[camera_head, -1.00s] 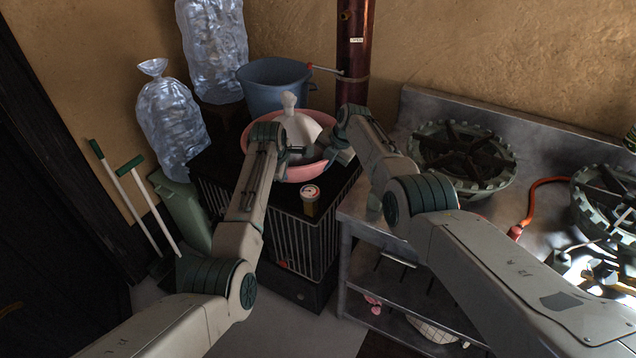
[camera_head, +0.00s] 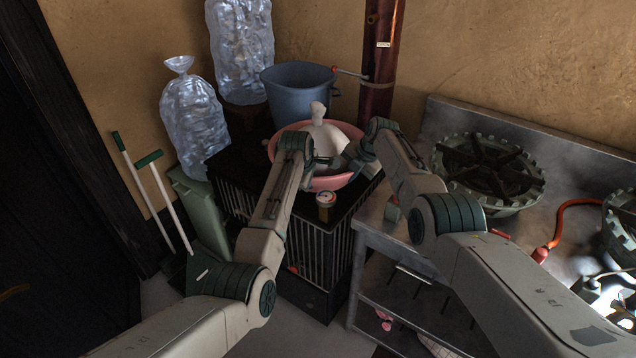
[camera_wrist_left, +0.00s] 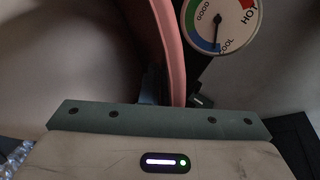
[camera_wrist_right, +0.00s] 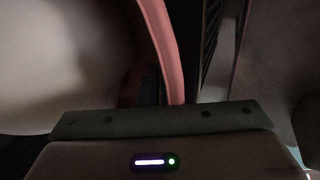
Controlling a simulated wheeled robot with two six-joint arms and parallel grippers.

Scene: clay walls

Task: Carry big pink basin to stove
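The big pink basin (camera_head: 332,184) is over the black slatted crate, with a pale, knob-topped object (camera_head: 322,132) in or behind it. My left gripper (camera_head: 322,161) is at the basin's left-front side, my right gripper (camera_head: 360,157) at its right side. In the left wrist view the pink rim (camera_wrist_left: 171,50) runs down between the fingers; the right wrist view shows the same of the rim (camera_wrist_right: 163,45). Both grippers look shut on it, though their fingertips are mostly hidden. I cannot tell whether the basin clears the crate. The stove (camera_head: 490,172) is at the right.
A small dial gauge (camera_head: 326,200) stands in front of the basin on the black crate (camera_head: 312,255). A blue bucket (camera_head: 298,92), water bags (camera_head: 193,125) and a dark red pipe (camera_head: 380,60) stand close behind. A metal counter (camera_head: 420,235) adjoins at right, with an orange hose (camera_head: 562,225).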

